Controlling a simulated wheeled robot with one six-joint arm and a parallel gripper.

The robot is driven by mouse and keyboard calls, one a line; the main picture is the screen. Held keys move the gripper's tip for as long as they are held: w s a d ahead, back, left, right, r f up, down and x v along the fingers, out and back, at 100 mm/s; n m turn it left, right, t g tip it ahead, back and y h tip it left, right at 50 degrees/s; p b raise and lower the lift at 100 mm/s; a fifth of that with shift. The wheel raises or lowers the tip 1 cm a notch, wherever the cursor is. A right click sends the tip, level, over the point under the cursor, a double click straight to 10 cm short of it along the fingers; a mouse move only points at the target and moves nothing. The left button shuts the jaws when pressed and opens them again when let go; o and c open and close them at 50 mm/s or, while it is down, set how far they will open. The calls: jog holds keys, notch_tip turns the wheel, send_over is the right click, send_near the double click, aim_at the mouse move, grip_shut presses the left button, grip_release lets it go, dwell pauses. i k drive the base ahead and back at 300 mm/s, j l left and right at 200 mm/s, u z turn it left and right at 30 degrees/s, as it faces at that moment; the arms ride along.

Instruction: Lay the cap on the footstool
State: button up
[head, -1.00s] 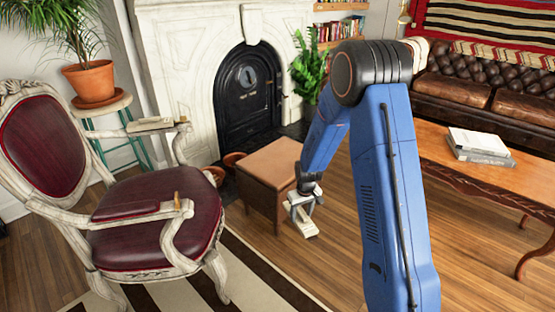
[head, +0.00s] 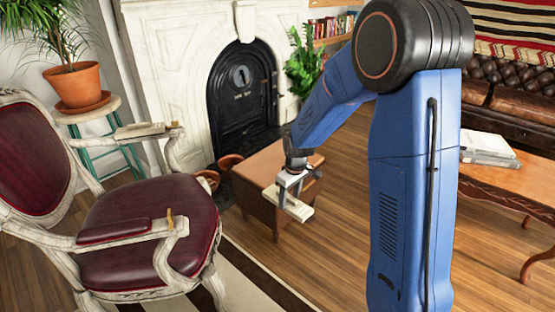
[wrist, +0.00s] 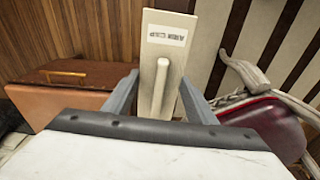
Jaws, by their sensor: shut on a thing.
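The cap is a flat cream piece with a bar-like grip and a printed label (wrist: 158,60). It shows in the head view (head: 299,211) below my gripper. My gripper (head: 288,187) is shut on the cap and holds it in the air; its two fingers flank the cap in the wrist view (wrist: 158,98). The footstool, a brown box with a flat tan top (head: 262,163), stands before the fireplace. In the head view the cap appears in front of the footstool's right side. In the wrist view the footstool (wrist: 70,100) is at the left, apart from the cap.
A burgundy armchair with a pale carved frame (head: 140,222) stands left of the footstool. A wooden coffee table (head: 500,188) bearing books (head: 487,147) is at the right. Wooden floor (head: 350,165) is clear between footstool and table.

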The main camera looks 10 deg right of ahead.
aim_at(269, 169)
jog(key=i, duration=1.25)
